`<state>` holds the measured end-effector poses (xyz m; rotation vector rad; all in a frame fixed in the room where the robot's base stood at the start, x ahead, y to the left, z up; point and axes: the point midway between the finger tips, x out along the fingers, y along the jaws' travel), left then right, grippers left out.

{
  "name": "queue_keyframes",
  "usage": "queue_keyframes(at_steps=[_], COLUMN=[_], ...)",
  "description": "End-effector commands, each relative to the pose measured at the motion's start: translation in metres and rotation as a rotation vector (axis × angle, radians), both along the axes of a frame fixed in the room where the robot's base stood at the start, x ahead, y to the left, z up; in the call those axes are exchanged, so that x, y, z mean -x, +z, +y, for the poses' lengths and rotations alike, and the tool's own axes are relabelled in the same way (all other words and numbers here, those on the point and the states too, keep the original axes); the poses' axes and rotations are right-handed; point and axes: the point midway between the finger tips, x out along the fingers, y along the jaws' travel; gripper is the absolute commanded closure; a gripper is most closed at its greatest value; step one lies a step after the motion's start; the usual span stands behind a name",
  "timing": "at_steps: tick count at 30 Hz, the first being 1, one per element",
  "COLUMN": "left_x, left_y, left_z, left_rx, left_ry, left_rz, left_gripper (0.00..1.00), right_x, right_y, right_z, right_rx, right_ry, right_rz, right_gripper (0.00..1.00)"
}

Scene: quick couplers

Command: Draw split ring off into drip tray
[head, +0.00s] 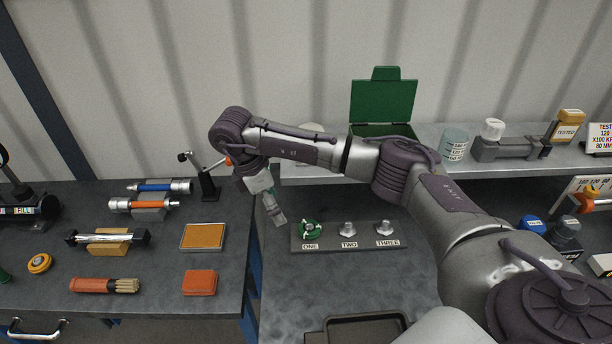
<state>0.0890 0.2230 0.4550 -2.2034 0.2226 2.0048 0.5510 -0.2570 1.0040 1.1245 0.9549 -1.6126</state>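A green ring with lugs (310,229), which looks like the split ring, sits around the metal coupler over the label ONE on a dark grey block. A dark drip tray (366,316) lies at the bottom edge of the view, partly cut off. My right arm comes in from the right and reaches across. My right gripper (279,221) points down just left of the block, apart from the green ring. It is small and seen from the side, so its opening is unclear. My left gripper is out of view.
Bare couplers TWO (348,229) and THREE (384,228) stand on the block. A raised shelf (433,130) behind holds an open green box (383,98). The left bench carries cylinders, brushes and an orange pad (203,237). A gap separates the benches.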

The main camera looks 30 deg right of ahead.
Motion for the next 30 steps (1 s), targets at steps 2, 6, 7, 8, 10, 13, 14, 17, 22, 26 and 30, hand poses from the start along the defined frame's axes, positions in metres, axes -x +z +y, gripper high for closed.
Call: queue_keyframes(at_steps=[2, 6, 7, 8, 10, 13, 14, 17, 22, 26, 30], left_x=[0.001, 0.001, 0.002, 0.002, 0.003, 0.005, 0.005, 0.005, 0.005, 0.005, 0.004], left_y=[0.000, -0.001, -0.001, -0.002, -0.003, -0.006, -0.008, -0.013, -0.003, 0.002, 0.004], left_z=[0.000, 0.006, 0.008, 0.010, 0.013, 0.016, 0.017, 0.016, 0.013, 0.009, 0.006], left_rx=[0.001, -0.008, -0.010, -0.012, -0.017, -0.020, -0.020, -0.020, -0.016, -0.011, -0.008], left_ry=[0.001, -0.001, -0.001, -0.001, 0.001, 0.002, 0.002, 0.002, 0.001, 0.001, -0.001], left_rz=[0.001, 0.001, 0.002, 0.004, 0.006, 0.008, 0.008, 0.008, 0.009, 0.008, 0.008], left_gripper=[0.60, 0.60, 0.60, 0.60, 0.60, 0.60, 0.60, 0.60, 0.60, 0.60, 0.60], right_x=[-0.002, -0.002, -0.002, -0.001, 0.000, 0.003, 0.004, 0.007, 0.010, 0.013, 0.015], right_y=[0.012, 0.018, 0.016, 0.014, 0.006, -0.010, -0.017, -0.036, -0.061, -0.081, -0.097], right_z=[-0.011, -0.021, -0.022, -0.023, -0.026, -0.032, -0.033, -0.040, -0.053, -0.061, -0.066], right_rx=[0.065, 0.119, 0.121, 0.123, 0.123, 0.122, 0.120, 0.119, 0.122, 0.122, 0.120], right_ry=[-0.033, -0.066, -0.069, -0.071, -0.071, -0.072, -0.071, -0.071, -0.071, -0.071, -0.070], right_rz=[-0.028, -0.047, -0.047, -0.048, -0.046, -0.044, -0.043, -0.043, -0.045, -0.045, -0.047], right_gripper=[0.10, 0.10, 0.10, 0.10, 0.10, 0.10, 0.10, 0.10, 0.10, 0.10, 0.10])
